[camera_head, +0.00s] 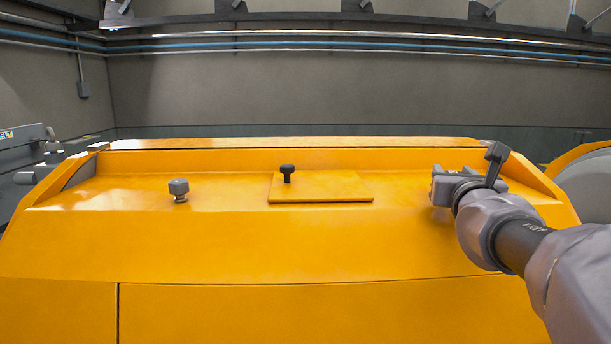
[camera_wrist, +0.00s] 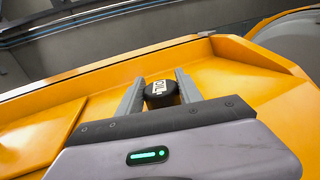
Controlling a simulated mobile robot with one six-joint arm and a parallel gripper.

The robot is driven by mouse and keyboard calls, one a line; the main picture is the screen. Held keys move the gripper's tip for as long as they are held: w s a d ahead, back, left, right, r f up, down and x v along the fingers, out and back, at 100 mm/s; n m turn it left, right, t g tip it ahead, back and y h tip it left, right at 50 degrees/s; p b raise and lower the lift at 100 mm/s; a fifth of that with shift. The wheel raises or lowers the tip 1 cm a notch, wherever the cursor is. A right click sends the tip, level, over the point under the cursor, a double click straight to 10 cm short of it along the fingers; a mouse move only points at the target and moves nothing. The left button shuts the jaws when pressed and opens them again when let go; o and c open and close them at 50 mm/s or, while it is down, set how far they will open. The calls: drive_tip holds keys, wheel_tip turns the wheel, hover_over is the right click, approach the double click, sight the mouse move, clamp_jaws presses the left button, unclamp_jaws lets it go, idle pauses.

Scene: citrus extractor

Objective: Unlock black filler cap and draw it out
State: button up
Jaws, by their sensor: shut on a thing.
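The black filler cap (camera_wrist: 161,95) shows in the wrist view as a short dark cylinder with a pale label with letters on it. It stands on the sloping yellow housing (camera_wrist: 225,70). My gripper (camera_wrist: 159,78) is shut on it, with one grey finger on each side. In the head view my gripper (camera_head: 441,186) is over the right part of the yellow housing (camera_head: 320,240), and the cap is hidden there behind the gripper and wrist. I cannot tell whether the cap is locked or how far it is seated.
A small black knob (camera_head: 287,172) stands at a raised yellow hatch plate (camera_head: 335,188) left of my gripper. A grey knob (camera_head: 180,189) sits further left. A raised yellow rim (camera_head: 545,180) closes the right side. The housing between plate and gripper is clear.

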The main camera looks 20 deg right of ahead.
clamp_jaws()
drive_tip(key=o, duration=1.2)
unclamp_jaws()
